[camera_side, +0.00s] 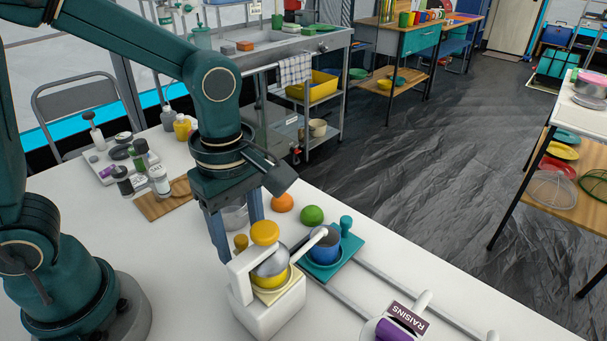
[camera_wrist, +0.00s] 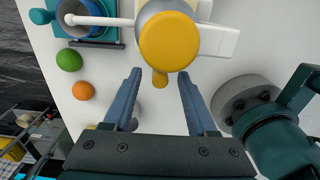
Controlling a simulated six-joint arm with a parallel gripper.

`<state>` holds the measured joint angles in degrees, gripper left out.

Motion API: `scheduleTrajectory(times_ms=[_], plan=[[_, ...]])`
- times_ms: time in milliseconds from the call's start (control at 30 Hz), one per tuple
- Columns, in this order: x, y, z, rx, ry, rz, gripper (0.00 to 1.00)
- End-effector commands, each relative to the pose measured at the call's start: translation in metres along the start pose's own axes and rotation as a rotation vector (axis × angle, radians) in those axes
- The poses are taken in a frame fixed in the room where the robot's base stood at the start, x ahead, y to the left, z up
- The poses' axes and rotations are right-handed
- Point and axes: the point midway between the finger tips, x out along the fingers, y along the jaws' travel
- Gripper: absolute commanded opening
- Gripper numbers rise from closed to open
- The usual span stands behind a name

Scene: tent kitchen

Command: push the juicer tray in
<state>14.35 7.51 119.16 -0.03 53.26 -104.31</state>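The white juicer (camera_side: 266,312) stands on the table, with a yellow round top (camera_side: 265,232), a metal dome and a yellow bowl on a cream tray piece (camera_side: 278,292). Right behind it is a teal tray (camera_side: 322,271) with a teal knob (camera_side: 346,225) and a blue cup (camera_side: 326,247). The white lever reaches toward this cup. The teal tray also shows top left in the wrist view (camera_wrist: 98,33). My gripper (camera_side: 240,240) is open and empty, pointing down beside the juicer. In the wrist view (camera_wrist: 160,72), its fingertips flank the yellow top's small tab, apparently without touching.
Two grey rails (camera_side: 400,285) run from the teal tray toward the lower right. An orange (camera_side: 282,202) and a green lime (camera_side: 312,215) lie behind. A clear bowl (camera_side: 234,217) is behind my fingers.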

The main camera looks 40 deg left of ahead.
Motion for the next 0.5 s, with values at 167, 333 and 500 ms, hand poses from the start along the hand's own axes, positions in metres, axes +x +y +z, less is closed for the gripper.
scheduleTrajectory(times_ms=[167, 333, 500], plan=[[-0.005, 0.000, 0.000, 0.000, 0.000, 0.001, 0.57], [-0.022, 0.001, 0.000, 0.000, -0.001, 0.004, 0.57], [-0.038, 0.001, 0.000, 0.000, 0.000, 0.003, 0.57]])
